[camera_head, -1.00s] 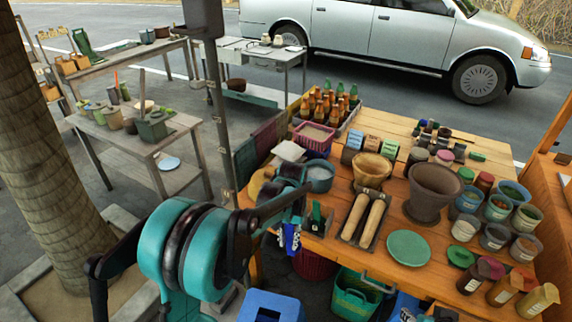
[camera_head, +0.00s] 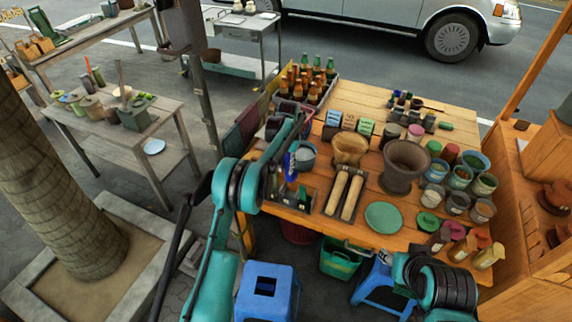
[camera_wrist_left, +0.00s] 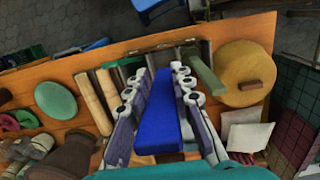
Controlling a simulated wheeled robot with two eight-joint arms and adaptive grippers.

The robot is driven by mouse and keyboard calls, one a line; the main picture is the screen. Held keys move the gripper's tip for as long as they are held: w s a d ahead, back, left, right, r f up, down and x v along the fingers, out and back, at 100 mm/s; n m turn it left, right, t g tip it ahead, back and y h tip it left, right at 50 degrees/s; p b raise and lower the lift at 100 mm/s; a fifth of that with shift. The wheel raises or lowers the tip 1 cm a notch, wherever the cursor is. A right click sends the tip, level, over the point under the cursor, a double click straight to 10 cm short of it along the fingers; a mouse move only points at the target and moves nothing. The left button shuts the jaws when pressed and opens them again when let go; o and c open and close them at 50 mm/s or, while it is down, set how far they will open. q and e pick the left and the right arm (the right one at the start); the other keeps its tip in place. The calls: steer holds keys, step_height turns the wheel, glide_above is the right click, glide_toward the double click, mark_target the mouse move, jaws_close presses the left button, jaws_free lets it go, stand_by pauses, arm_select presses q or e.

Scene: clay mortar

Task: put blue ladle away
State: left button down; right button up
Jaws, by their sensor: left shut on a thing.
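The blue ladle (camera_head: 291,163) is in my left gripper (camera_head: 298,155), above the left front part of the wooden table. In the left wrist view a long flat blue piece of the ladle (camera_wrist_left: 160,110) lies between the two fingers of my left gripper (camera_wrist_left: 158,100), which are shut on it. Its far end is hidden or too small to make out. Below it is a shallow dark tray (camera_head: 318,208) with a green-handled tool (camera_head: 302,194) in it. My right arm shows at the lower right, but its gripper is out of view.
Two wooden rollers (camera_head: 345,193) and a green disc (camera_head: 383,217) lie right of the gripper. A grey-blue pot (camera_head: 306,158), a tan pot (camera_head: 349,148) and a large brown mortar (camera_head: 405,165) stand behind. A blue stool (camera_head: 266,290) stands in front of the table.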

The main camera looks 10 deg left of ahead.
arm_select(q)
steer(key=shift+f+b, duration=3.95)
steer(key=shift+f, duration=2.45)
steer(key=c, duration=1.2)
jaws_free()
steer(key=shift+r, duration=0.1)
